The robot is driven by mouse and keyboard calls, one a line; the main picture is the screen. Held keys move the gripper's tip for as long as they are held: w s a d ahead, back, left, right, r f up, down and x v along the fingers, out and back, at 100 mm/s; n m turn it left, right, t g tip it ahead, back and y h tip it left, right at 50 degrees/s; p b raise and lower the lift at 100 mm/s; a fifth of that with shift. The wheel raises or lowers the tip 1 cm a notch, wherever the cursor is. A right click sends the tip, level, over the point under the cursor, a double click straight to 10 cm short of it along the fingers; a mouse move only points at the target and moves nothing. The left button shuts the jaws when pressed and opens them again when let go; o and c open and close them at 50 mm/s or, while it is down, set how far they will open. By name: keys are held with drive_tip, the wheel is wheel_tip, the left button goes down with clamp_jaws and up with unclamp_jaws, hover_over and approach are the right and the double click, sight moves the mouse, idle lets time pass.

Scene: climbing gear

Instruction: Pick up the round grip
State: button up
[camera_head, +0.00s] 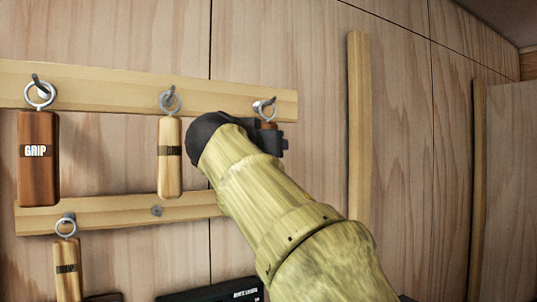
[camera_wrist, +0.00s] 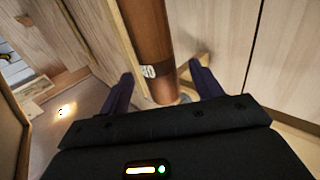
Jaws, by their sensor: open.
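A dark brown round grip (camera_wrist: 148,40), shaped like a cylinder with a partly visible white label, shows in the wrist view. It lies between the two open fingers of my gripper (camera_wrist: 161,72), with a gap visible on the right; I cannot tell whether either finger touches it. In the head view my gripper (camera_head: 272,137) is at the right end of the upper rail. There a metal ring on a hook and a small reddish-brown part of the grip (camera_head: 268,125) show. My arm hides the rest.
The upper wooden rail (camera_head: 120,86) also carries a brown block marked GRIP (camera_head: 38,165) and a pale wooden grip (camera_head: 169,150), close left of my wrist. Another pale grip (camera_head: 68,268) hangs from the lower rail (camera_head: 115,211). A vertical batten (camera_head: 358,120) stands right.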

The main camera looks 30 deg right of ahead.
drive_tip(key=shift+r, duration=0.1)
drive_tip(key=p+x, duration=0.4)
drive_tip(key=shift+d+f, duration=0.1)
drive_tip(key=shift+f, duration=0.15)
drive_tip(key=shift+w+d+f, duration=0.3)
drive_tip(key=shift+w, duration=0.1)
drive_tip(key=shift+s, duration=0.1)
drive_tip(key=c, duration=1.2)
drive_tip(key=shift+o, duration=0.2)
drive_tip(key=shift+r, duration=0.15)
